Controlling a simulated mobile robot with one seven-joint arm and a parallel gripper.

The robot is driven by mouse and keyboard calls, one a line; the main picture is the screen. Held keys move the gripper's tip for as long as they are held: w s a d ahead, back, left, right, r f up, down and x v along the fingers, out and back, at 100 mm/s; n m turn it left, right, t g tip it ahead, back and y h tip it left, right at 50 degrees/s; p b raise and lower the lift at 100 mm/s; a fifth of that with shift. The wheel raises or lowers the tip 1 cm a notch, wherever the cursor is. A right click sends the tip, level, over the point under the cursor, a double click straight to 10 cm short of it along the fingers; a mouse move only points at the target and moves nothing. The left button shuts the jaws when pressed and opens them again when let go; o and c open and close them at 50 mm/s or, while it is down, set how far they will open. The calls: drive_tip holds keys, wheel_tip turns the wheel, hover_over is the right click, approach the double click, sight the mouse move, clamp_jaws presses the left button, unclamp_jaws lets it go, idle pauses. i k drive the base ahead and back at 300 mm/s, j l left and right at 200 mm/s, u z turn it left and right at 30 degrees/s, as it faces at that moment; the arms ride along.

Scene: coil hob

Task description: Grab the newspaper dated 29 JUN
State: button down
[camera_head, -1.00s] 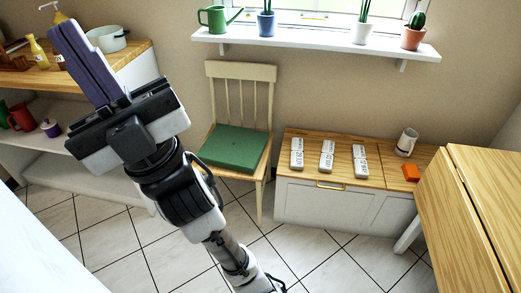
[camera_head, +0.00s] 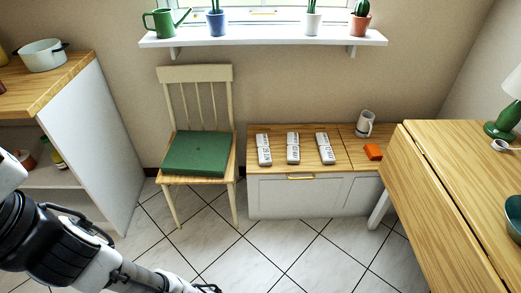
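Three folded white newspapers lie in a row on top of the low wooden-topped cabinet: a left one (camera_head: 264,149), a middle one (camera_head: 293,148) and a right one (camera_head: 326,148). Each has dark printing on it, too small to read, so I cannot tell which is dated 29 JUN. My gripper is outside the picture; only part of my arm shows at the lower left, well apart from the newspapers.
The low cabinet (camera_head: 265,191) also bears a light mug (camera_head: 365,123) and an orange block (camera_head: 373,152). A chair with a green cushion (camera_head: 196,153) stands left of it. A wooden table (camera_head: 450,190) is at right. Tiled floor in front is clear.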

sight(265, 157)
drive_tip(key=i+j+z, duration=0.1)
drive_tip(key=z, duration=0.5)
drive_tip(key=i+j+z, duration=0.5)
drive_tip(key=j, duration=0.4)
drive_tip(key=i+j, duration=0.3)
drive_tip(key=j, duration=0.2)
drive_tip(key=i+j, duration=0.3)
drive_tip(key=j, duration=0.15)
drive_tip(key=i, duration=0.55)
drive_tip(key=l+z, duration=0.05)
